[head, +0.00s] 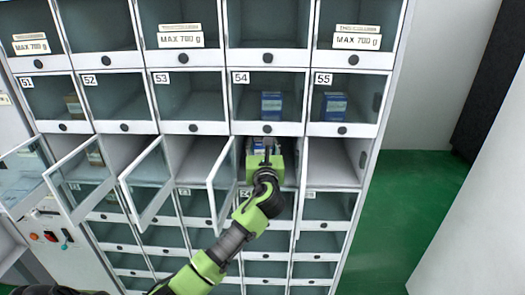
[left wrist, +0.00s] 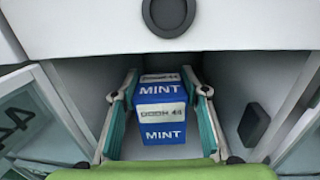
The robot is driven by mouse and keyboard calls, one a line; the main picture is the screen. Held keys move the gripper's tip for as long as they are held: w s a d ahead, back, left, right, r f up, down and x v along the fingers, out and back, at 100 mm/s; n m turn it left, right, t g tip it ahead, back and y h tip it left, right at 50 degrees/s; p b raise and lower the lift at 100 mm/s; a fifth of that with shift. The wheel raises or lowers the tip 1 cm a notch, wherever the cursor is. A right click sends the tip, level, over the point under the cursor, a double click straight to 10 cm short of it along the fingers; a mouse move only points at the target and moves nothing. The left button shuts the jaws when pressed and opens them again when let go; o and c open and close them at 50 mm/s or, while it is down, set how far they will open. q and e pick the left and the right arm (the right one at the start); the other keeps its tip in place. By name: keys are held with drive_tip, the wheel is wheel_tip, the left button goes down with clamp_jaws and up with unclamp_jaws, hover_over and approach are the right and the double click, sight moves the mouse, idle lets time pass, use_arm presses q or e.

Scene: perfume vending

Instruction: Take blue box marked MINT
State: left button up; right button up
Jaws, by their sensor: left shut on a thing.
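The blue box marked MINT (left wrist: 163,132) has a white label band and sits inside an open compartment, between the two fingers of my left gripper (left wrist: 160,98). The fingers are shut on its left and right sides. In the head view my left gripper (head: 266,157) reaches into the open compartment below number 54, and part of the blue box (head: 257,146) shows beyond it. The gripper hides most of the box there. I cannot tell whether the box still touches the compartment floor. My right gripper is not in view.
Open glass doors, such as this one (head: 222,185), stick out beside the arm. Blue boxes stand behind closed doors in compartment 54 (head: 271,106) and compartment 55 (head: 335,106). A red button (head: 33,236) is on the left panel. Green floor (head: 410,215) is clear at right.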

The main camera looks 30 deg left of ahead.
use_arm(q)
drive_tip(key=b+v, duration=0.2)
drive_tip(key=v, duration=1.5)
drive_tip(key=shift+b, duration=0.35)
drive_tip(key=shift+f, duration=0.1)
drive_tip(key=a+p+v, duration=0.1)
drive_tip(key=p+v, duration=0.3)
drive_tip(key=v, duration=1.2)
drive_tip(key=shift+s, duration=0.45)
